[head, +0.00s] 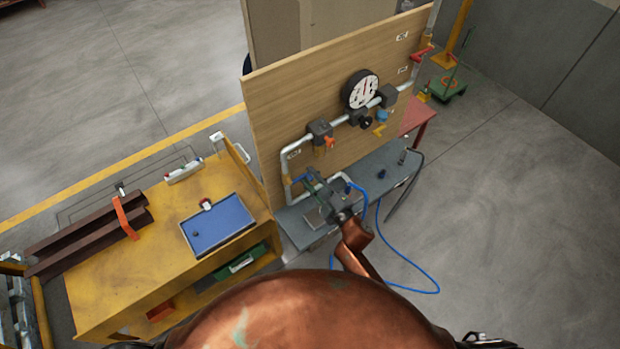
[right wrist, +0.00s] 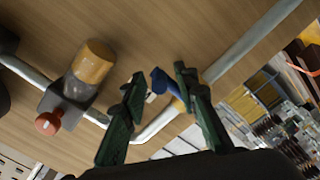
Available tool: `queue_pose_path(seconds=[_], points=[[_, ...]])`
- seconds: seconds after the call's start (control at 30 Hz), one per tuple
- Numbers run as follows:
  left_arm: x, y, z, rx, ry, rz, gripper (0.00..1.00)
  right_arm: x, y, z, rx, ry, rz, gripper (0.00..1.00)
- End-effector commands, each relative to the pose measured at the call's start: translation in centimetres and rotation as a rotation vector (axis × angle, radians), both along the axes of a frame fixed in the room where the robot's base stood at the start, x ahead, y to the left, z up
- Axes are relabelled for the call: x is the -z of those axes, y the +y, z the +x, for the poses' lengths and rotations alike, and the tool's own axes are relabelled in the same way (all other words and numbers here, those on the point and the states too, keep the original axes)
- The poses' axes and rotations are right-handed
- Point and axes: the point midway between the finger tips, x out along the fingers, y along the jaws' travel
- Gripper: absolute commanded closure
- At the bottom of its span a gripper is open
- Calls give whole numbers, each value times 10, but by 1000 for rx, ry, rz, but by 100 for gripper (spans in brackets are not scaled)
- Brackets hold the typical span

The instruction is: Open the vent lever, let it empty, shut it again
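A wooden panel (head: 285,95) carries a grey pipe run with a round white gauge (head: 361,90). A small blue lever (right wrist: 160,82) shows on the lower pipe bend in the right wrist view. My right gripper (head: 308,182) is at the panel's lower left; it also shows in the right wrist view (right wrist: 157,76). Its green fingers are apart, with the blue lever seen between them; I cannot tell whether they touch it. No label reads clearly enough to name the vent lever. My left gripper is out of view.
The panel also bears an orange handle (head: 329,143), a blue handle (head: 382,116), a yellow lever (head: 380,130) and a red lever (head: 420,54). A grey bench (head: 390,178) stands below, with a blue hose (head: 410,262). A yellow cart (head: 110,285) stands left.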

Motion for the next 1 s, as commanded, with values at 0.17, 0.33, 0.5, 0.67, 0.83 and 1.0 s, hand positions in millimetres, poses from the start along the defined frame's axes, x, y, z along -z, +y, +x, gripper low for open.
queue_pose_path(seconds=[0.17, 0.33, 0.5, 0.67, 0.83, 1.0], points=[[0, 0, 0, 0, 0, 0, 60, 0, 0, 0, 0, 0, 0, 86], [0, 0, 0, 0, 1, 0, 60, -1, 0, 0, 0, -2, 1, 98], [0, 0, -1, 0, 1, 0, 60, -2, 0, 0, 0, -2, 3, 100], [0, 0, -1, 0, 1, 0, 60, -3, -1, 1, 0, -3, 4, 100], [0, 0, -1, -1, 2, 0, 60, -4, 0, 1, -1, -2, 9, 100], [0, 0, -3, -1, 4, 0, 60, -3, 8, 1, -13, 17, 39, 100]])
